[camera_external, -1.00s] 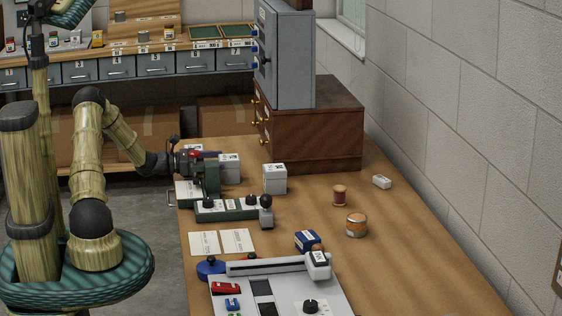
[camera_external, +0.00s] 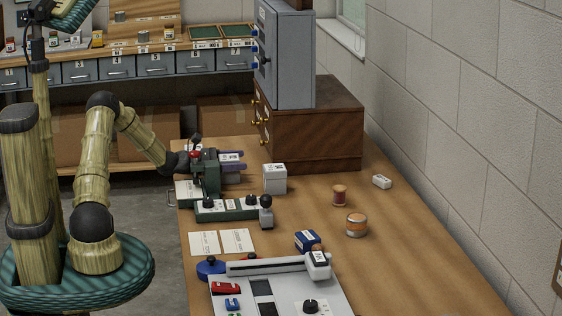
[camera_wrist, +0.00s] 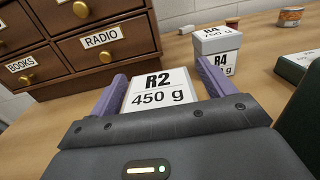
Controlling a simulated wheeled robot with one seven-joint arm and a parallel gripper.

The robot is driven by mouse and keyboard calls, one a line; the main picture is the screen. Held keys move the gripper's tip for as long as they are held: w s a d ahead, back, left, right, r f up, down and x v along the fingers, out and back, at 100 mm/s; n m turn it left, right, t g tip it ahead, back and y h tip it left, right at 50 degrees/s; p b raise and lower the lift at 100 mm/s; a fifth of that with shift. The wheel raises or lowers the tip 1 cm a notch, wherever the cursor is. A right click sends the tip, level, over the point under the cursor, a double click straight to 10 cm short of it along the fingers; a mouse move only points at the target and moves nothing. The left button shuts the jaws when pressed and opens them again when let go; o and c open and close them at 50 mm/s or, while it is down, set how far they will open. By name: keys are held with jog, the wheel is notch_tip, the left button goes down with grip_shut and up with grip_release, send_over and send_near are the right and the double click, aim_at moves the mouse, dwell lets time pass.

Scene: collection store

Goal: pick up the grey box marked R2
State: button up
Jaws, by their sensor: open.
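The grey box marked R2 (camera_wrist: 160,90) shows its white label, "R2 450 g", in the wrist view. My gripper (camera_wrist: 160,72) is open, with one purple finger on each side of the box. Whether either finger touches it I cannot tell. The box's lower part is hidden behind the gripper body. In the external view the box (camera_external: 230,156) stands at the far left of the wooden table, partly hidden by my gripper (camera_external: 240,161) and a dark green device.
A similar box marked R4 (camera_wrist: 218,46) stands to the right. The green device (camera_external: 207,176) stands close in front of my gripper. A wooden drawer cabinet (camera_external: 315,130) is behind. A spool (camera_external: 339,196) and a tin (camera_external: 356,225) stand farther right, with clear table around them.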

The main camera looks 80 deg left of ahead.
dwell(0.4)
jog(key=c, duration=1.4)
jog(key=shift+r, duration=0.1)
notch_tip(320, 180, up, 10)
jog(key=shift+p, duration=0.95)
